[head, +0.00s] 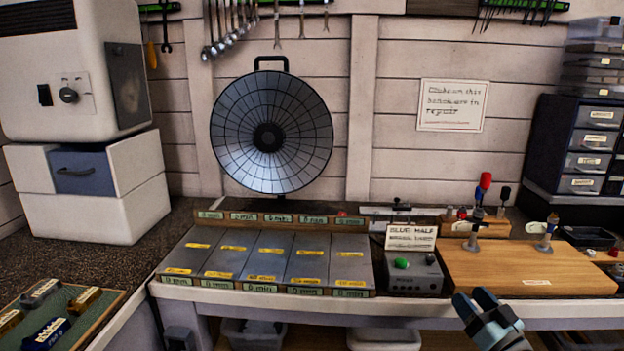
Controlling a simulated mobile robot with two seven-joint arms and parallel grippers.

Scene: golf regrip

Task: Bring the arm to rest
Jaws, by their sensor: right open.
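My right gripper (480,303) shows at the lower right, in front of the bench's front edge and below the wooden board. Its jaws are open and empty, and it touches nothing that I can see. My left gripper is not in the head view.
A wooden board (520,268) with upright tools lies on the bench right of a grey box with a green button (412,275). Grey panels with yellow labels (270,257) fill the middle. A green tray (70,318) stands lower left. Bins sit under the bench.

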